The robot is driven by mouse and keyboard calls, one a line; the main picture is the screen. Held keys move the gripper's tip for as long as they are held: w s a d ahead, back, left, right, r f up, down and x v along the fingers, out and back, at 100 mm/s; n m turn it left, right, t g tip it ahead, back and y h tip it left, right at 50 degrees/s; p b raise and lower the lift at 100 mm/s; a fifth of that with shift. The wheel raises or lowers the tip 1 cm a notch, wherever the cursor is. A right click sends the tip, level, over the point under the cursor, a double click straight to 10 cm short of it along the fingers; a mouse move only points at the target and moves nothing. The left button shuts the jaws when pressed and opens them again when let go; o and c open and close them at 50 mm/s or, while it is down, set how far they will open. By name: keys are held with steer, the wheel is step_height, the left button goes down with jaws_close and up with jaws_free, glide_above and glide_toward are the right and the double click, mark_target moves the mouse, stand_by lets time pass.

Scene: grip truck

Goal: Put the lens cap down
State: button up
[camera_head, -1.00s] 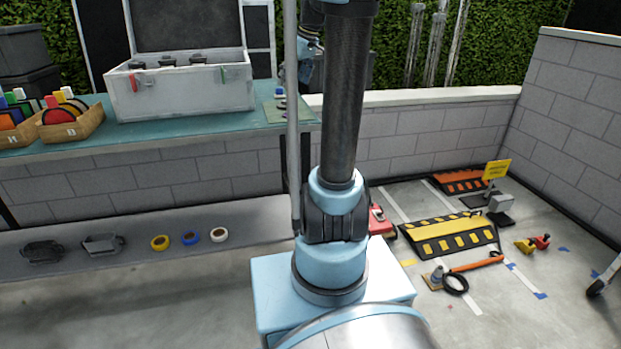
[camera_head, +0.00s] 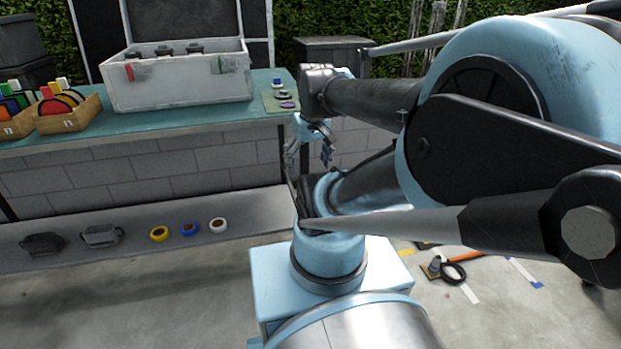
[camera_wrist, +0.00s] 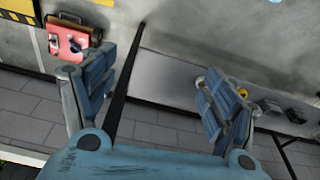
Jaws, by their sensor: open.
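My gripper (camera_head: 308,162) hangs just off the right end of the teal workbench (camera_head: 185,112), pointing down. In the wrist view its two fingers (camera_wrist: 155,68) are spread apart with nothing between them. A small green mat (camera_head: 268,103) lies at the bench's right end. On it are small round pieces: a purple disc (camera_head: 288,106), a dark flat piece (camera_head: 284,96) and a blue-and-white piece (camera_head: 278,83). The dark piece may be the lens cap; it is too small to be sure. My gripper is apart from these pieces, below and to their right.
An open white case (camera_head: 180,85) and wooden boxes of coloured discs (camera_head: 68,115) stand on the bench. A red box (camera_wrist: 72,42) and a dark bench leg (camera_wrist: 125,85) show in the wrist view.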

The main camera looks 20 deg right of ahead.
steer(key=shift+m, duration=0.5)
steer(key=s+f, duration=0.1)
steer(key=f, duration=0.1)
steer(key=s+f, duration=0.1)
steer(key=s, duration=0.1)
steer(key=shift+s+d+f, duration=0.1)
steer(key=shift+f, duration=0.25)
steer(key=shift+w+f, duration=0.2)
steer(key=shift+w, duration=0.3)
